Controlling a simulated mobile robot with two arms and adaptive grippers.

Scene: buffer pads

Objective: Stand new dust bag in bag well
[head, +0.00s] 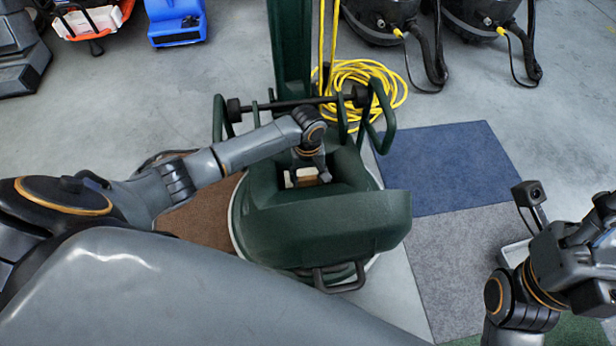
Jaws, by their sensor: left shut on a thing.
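The dark green machine (330,222) stands in the middle of the head view, with an open well (345,172) in its top. My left gripper (308,174) reaches down into this well from the left and is shut on the dust bag (306,182). Only a small brown and whitish part of the bag shows between the well walls; its lower part is hidden, so I cannot tell whether it touches the bottom. My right gripper (520,252) is at the lower right, apart from the machine, and its fingers do not show clearly.
A green column with handles and a dark crossbar (295,103) rises behind the well. A coiled yellow cable (375,82) lies behind it. Blue (440,165) and grey (462,262) mats lie to the right. Black vacuums (385,15) and a blue box-shaped unit (176,20) stand farther back.

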